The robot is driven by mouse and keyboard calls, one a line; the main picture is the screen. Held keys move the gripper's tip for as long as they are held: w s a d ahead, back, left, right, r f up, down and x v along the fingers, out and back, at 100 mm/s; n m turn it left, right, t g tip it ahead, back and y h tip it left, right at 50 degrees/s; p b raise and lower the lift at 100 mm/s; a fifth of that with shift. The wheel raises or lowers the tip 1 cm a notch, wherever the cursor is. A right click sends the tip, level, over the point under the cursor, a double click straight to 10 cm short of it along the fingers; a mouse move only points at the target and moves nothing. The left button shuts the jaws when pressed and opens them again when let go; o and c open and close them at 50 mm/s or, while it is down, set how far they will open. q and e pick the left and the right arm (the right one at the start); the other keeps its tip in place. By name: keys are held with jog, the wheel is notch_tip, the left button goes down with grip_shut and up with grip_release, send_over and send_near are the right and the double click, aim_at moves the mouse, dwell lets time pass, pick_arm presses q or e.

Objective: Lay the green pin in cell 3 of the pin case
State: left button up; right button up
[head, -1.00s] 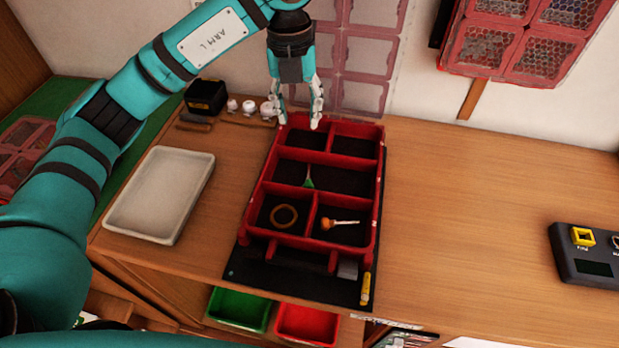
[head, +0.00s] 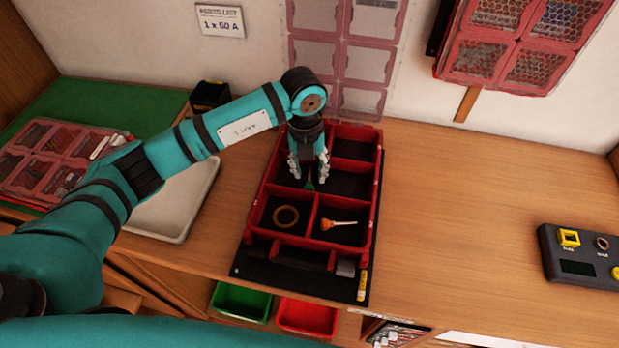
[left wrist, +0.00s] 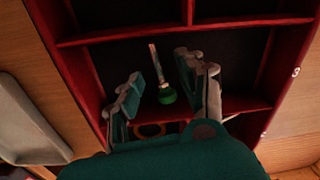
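The green pin (head: 310,187) lies in the wide middle compartment of a red tray (head: 345,131). In the left wrist view the pin (left wrist: 165,95) shows a green head and a thin metal shaft. My left gripper (head: 307,174) is lowered into that compartment from above. In the left wrist view its fingers (left wrist: 160,87) are apart, one on each side of the pin, with a gap to it. A flat reddish case with several cells (head: 45,160) lies on the green mat at the left and may be the pin case. No cell numbers are readable. My right gripper is out of view.
The tray's front compartments hold a brown ring (head: 286,217) and an orange-headed pin (head: 338,224). A pale shallow tray (head: 178,203) stands left, partly behind my arm. A dark device (head: 580,262) stands at the right. The table between it and the red tray is clear.

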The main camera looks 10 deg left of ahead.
pick_arm(q)
jog(key=shift+f, duration=0.75)
grip_shut()
jog(key=shift+r, duration=0.15)
